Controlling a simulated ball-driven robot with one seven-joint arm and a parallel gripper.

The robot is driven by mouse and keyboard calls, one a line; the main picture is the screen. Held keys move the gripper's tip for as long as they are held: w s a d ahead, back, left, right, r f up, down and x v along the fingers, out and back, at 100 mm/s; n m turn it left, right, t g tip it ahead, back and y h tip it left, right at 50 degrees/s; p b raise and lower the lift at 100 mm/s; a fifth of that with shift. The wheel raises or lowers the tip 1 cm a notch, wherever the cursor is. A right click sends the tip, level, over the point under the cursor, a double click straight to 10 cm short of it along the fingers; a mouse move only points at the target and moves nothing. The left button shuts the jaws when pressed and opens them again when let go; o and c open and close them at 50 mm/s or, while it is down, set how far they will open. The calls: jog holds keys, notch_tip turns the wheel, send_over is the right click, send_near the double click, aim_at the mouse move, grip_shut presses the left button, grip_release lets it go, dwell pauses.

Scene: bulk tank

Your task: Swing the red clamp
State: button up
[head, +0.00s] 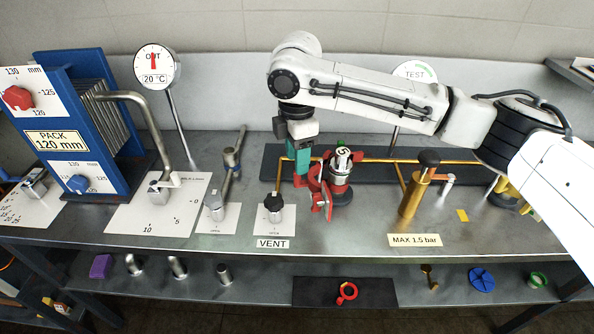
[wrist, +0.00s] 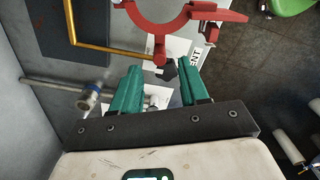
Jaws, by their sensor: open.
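My gripper (head: 300,180) points down just left of the clamp. Its teal fingers, also in the wrist view (wrist: 160,85), are apart with nothing held. The clamp's far part is cut off in the wrist view.
A brass pipe (head: 265,170) runs behind the clamp. A black-knobbed VENT valve (head: 274,205) stands left, and a brass cylinder (head: 413,192) right. A blue plate pack (head: 85,115) fills the far left. A red ring (head: 347,291) lies on the lower shelf.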

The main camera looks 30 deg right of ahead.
aim_at(311, 183)
jog(key=shift+f, duration=2.6)
jog(key=shift+c, duration=0.2)
grip_shut()
